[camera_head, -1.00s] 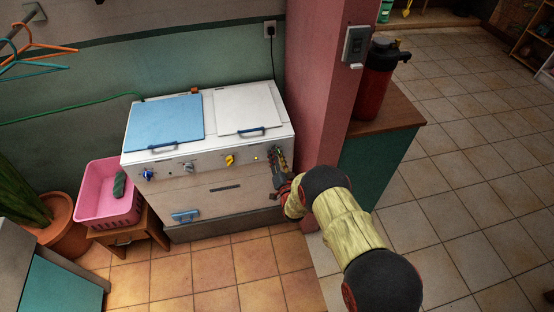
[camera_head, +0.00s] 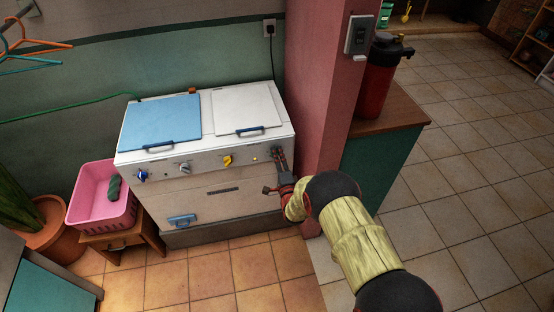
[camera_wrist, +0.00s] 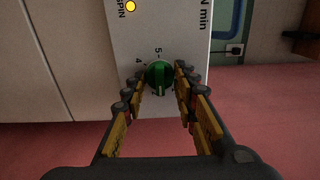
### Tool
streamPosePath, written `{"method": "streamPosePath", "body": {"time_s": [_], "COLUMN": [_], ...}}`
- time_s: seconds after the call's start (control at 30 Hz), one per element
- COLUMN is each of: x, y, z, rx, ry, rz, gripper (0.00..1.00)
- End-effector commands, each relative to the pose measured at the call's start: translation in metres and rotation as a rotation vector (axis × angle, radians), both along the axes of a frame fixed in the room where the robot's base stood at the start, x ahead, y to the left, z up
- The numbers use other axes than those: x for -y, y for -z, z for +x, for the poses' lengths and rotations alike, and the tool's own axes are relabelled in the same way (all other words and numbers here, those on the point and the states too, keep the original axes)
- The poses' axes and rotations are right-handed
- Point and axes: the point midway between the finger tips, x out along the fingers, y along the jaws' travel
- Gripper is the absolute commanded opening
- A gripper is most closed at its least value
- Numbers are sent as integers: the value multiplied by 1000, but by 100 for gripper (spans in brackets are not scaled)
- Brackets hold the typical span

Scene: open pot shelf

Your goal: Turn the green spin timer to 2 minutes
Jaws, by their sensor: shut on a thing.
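The green spin timer (camera_wrist: 159,74) is a round knob with a raised grip bar on the white front panel (camera_wrist: 185,20). My gripper (camera_wrist: 162,70) is shut on the knob, one finger on each side. In the head view my gripper (camera_head: 280,160) is at the right end of the washing machine's (camera_head: 215,180) control panel, and it hides the green knob there.
A yellow knob (camera_head: 228,160), a grey knob (camera_head: 184,168) and a blue knob (camera_head: 141,176) sit further left on the panel. A lit yellow lamp (camera_wrist: 131,6) is nearby. A pink pillar (camera_head: 325,110) stands close right of the machine. Tiled floor in front is clear.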

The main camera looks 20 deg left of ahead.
Motion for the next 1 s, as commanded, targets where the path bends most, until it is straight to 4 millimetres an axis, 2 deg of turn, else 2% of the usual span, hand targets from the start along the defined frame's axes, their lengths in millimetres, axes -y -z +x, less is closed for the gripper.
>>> {"method": "streamPosePath", "body": {"time_s": [0.33, 0.9, 0.93, 1.0], "x": [1, 1, 1, 1], "y": [1, 1, 1, 1], "z": [1, 1, 1, 1], "rx": [-81, -97, -97, -97], "ry": [2, 3, 3, 3], "rz": [131, 158, 158, 158], "gripper": [3, 3, 29, 33]}}
